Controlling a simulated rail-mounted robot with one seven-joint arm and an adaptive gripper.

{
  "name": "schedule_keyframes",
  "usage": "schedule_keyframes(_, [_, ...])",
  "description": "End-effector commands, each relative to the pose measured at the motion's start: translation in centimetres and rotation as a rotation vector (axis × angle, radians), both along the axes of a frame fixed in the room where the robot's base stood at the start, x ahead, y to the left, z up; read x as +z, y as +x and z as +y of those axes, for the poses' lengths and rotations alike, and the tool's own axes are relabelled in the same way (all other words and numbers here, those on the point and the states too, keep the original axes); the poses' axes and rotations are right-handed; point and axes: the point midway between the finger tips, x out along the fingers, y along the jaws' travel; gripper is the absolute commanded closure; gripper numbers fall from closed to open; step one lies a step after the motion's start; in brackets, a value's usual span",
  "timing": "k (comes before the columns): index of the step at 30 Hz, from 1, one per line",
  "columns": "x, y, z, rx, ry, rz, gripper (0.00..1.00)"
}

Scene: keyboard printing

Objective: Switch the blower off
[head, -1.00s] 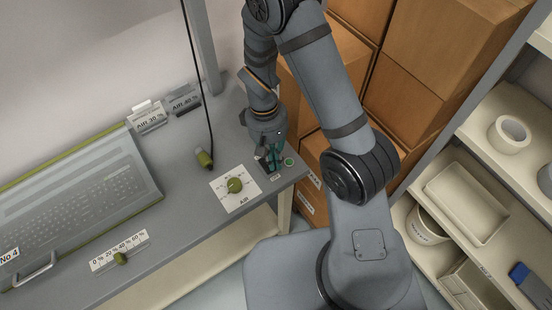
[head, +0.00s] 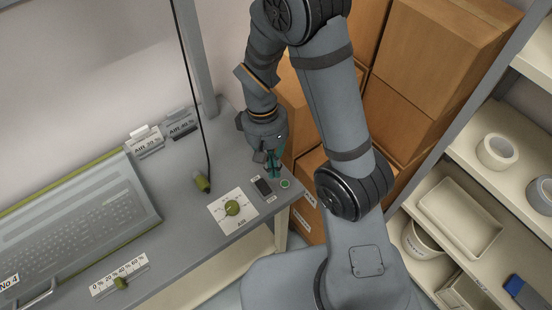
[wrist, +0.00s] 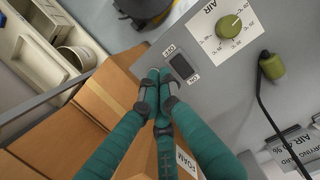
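The blower's black rocker switch (head: 262,186) is set in the grey bench top, with small white labels at its two ends. It also shows in the wrist view (wrist: 183,66); I cannot tell which side is pressed. A round green lamp (head: 284,184) sits right of it in the head view; it looks green. My gripper (head: 273,172) has teal fingers held together, with nothing between them. In the wrist view the fingertips (wrist: 159,73) are just beside the switch, apparently above the bench and clear of it. The lamp is not visible in the wrist view.
A green AIR knob (head: 232,208) on a white dial plate is left of the switch. A green nozzle on a black cable (head: 202,184) hangs behind it. Cardboard boxes (head: 420,100) stand beyond the bench's right end. A shelf (head: 470,150) is at right.

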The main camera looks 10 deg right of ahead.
Motion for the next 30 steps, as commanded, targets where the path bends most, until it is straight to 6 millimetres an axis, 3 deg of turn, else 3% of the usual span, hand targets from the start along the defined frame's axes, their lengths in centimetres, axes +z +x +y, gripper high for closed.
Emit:
schedule_keyframes(6, [3.4,-0.5,-0.2,0.001,0.000,-0.002,1.00])
schedule_keyframes(12, [4.6,-0.9,-0.4,0.000,-0.002,0.004,1.00])
schedule_keyframes(24, [4.5,-0.9,-0.4,-0.001,-0.003,0.005,1.00])
schedule_keyframes(30, [2.6,-0.6,-0.4,0.000,-0.005,0.009,1.00])
